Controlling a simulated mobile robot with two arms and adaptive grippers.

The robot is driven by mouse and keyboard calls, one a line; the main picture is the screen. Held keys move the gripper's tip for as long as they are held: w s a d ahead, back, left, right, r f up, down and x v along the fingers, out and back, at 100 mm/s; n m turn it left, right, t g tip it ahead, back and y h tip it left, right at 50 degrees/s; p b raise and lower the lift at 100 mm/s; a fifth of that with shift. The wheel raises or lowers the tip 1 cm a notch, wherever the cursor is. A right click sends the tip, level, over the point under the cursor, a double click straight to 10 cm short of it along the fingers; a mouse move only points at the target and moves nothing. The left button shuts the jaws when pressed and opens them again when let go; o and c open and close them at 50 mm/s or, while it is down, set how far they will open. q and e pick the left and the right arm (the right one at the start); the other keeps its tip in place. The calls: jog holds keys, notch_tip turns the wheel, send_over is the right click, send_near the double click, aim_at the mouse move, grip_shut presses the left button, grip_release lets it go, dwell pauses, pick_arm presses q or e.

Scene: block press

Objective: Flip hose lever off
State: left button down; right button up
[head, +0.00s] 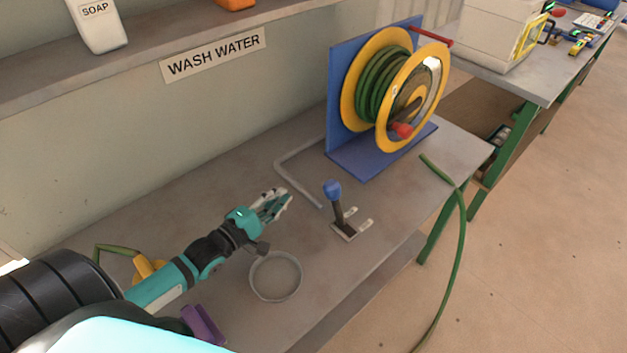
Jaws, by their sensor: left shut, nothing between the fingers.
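The hose lever (337,210) stands on the bench, a dark stick with a blue knob, rising from a small plate with two pale labels beside its foot. The stick leans slightly to the left in the head view. The label text is too small to read. My left gripper (278,202) is left of the lever, apart from it, with its fingers shut and empty. The hose reel (412,95) stands behind, with yellow flanges, a blue stand and green hose wound on it. My right gripper is not in view.
A grey bowl (276,278) stands just below my left gripper. A bent grey pipe (300,184) lies between gripper and reel. The green hose (461,230) hangs over the bench's right edge. A purple object (203,324) sits at lower left. A shelf with a soap bottle (97,22) is above.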

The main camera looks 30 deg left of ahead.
pick_arm(q)
jog(key=w+d+p, duration=0.3)
jog(key=w+d, duration=0.2)
jog(key=w, duration=0.3)
jog(key=shift+d+r, duration=0.15)
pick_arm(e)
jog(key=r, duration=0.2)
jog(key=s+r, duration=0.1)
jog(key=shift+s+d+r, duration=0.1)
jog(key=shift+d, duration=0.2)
pick_arm(q)
jog(key=shift+s+r, duration=0.1)
jog(key=s+d+r+m+p, duration=0.1)
jog(key=s+d+m+p, duration=0.1)
jog(key=d+m, duration=0.2)
jog(key=s+d+r+m+t+p, duration=0.1)
jog(key=s+d+r+m+p, duration=0.1)
jog(key=d+m, duration=0.2)
jog(key=d, duration=0.3)
jog(key=shift+d+h, duration=0.3)
jog(key=shift+d, duration=0.05)
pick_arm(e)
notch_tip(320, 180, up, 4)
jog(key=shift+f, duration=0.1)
pick_arm(q)
jog(key=shift+f, duration=0.15)
